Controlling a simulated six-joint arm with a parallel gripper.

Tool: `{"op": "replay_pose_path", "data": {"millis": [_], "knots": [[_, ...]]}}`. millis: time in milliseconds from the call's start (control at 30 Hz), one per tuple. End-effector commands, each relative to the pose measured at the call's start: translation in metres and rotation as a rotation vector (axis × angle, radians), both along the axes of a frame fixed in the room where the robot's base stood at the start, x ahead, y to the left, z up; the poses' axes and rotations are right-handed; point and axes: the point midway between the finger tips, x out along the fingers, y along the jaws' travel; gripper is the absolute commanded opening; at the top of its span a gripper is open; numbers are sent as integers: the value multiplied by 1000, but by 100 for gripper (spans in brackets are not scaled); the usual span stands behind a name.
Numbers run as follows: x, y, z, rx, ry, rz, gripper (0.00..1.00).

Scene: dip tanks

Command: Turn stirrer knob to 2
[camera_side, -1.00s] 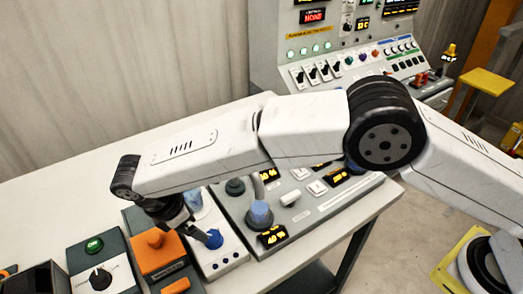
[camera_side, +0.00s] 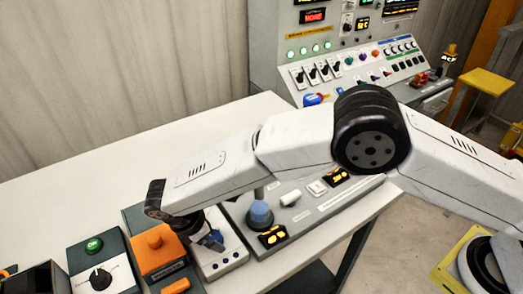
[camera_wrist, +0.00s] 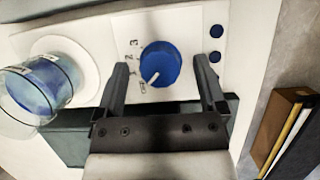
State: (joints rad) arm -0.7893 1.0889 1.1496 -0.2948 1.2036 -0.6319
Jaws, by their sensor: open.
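The stirrer is a white unit (camera_side: 226,262) with a blue knob (camera_wrist: 158,63). In the wrist view the knob's white pointer slants down and left, towards small printing at the lower left of the dial. A 3 is printed at the knob's upper left; the other marks are too small to read surely. My gripper (camera_wrist: 162,80) is open, with one finger on each side of the knob and a visible gap on both sides. In the side view the knob (camera_side: 213,239) is partly hidden by my gripper (camera_side: 207,238).
In the wrist view a clear beaker (camera_wrist: 38,90) with blue liquid stands on the stirrer's round white plate, left of the knob. In the side view an orange-topped unit (camera_side: 158,255) is left of the stirrer, and a grey panel with a blue-capped piece (camera_side: 260,213) is right.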

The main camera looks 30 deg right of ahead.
Motion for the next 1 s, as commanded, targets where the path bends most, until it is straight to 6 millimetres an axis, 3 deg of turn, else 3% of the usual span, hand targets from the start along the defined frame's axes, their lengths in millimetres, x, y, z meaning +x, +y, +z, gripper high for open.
{"op": "replay_pose_path", "data": {"millis": [300, 367, 600, 1000], "knots": [[0, -1, -3, 0, 0, 0, 90], [0, -1, -3, 0, -1, 0, 74], [0, -1, -2, 0, -1, 0, 0], [1, -1, -2, 1, 0, -49, 0]]}}
